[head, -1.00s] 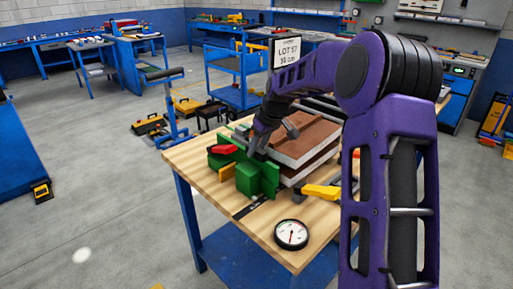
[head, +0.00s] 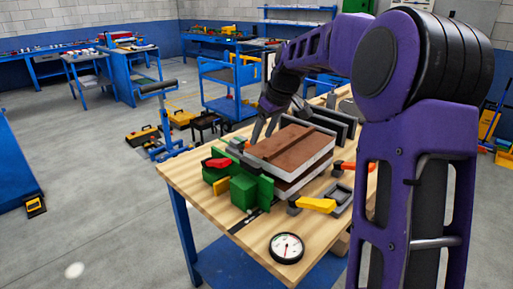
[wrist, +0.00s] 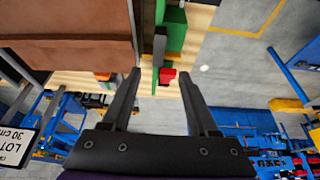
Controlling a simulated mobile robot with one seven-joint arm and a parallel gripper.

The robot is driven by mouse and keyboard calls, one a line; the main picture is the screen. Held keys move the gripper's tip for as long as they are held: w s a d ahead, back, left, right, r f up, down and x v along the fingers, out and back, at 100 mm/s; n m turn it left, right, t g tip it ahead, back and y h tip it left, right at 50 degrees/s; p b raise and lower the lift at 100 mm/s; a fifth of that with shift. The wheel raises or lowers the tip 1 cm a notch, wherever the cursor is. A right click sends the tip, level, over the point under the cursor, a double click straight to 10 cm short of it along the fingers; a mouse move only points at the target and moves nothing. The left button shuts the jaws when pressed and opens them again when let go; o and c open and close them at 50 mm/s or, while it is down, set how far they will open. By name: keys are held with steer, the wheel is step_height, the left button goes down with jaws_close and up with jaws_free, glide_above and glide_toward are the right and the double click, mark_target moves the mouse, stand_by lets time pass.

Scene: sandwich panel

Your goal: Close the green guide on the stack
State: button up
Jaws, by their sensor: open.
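The green guide (head: 264,189) stands on the wooden table at the near left side of the stack, with a green block (head: 243,192) against its outer face. A red handle (head: 216,163) sits at its far end. The stack (head: 292,146) has brown and white layers and lies right of the guide. My gripper (head: 265,130) is open and empty, above the far end of the guide. In the wrist view the green guide (wrist: 176,32) and red handle (wrist: 167,75) show between and beyond my open fingers (wrist: 160,92), with the brown stack (wrist: 70,35) at left.
A yellow-handled clamp (head: 318,204) and a round dial gauge (head: 287,248) are on the near part of the table (head: 215,215). Dark upright plates (head: 332,122) stand behind the stack. A blue cart (head: 228,90) is beyond the table. Bare wood lies at the near left.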

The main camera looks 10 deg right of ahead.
mark_target(240, 194)
steer(key=v, duration=0.5)
steer(key=shift+s+r, duration=0.1)
steer(key=shift+r, duration=0.05)
